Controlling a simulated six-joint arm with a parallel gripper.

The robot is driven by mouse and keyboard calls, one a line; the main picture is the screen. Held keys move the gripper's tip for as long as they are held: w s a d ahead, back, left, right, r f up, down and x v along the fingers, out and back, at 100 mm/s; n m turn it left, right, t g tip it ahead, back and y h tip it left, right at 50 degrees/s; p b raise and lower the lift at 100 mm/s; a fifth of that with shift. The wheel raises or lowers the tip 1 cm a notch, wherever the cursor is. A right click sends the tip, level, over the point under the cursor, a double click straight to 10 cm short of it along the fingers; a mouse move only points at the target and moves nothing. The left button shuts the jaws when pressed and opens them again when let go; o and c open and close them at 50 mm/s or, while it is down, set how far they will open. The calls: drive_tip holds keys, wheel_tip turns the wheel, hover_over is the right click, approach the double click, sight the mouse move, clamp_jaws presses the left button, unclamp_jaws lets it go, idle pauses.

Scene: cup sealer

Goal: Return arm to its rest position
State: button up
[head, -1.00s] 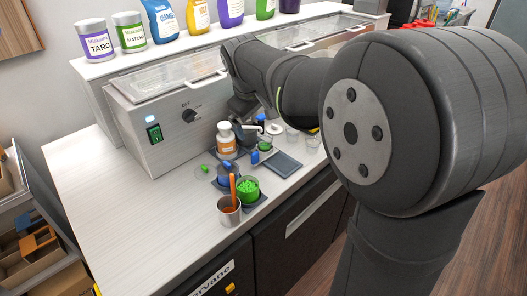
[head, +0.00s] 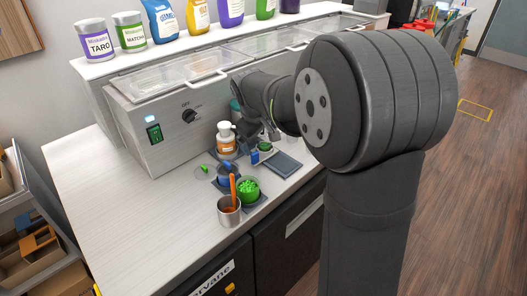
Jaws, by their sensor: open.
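My arm (head: 375,105) rises at the right of the head view and reaches left over the counter. My gripper (head: 262,142) is small and partly hidden at the arm's far end, low over the counter beside the white bottle with an orange label (head: 226,142). Its jaws are open, and I see nothing held between them. A dark flat pad (head: 281,165) lies just in front of it. A small blue item (head: 254,157) stands beside the pad.
A metal cup (head: 229,211) with an orange handle and a cup of green pieces (head: 248,188) stand near the front edge. The steel machine (head: 165,152) runs behind, with jars and bags on its upper shelf (head: 92,69). The left counter (head: 110,190) is clear.

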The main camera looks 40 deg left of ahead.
drive_tip(key=shift+r, duration=0.1)
drive_tip(key=v, duration=1)
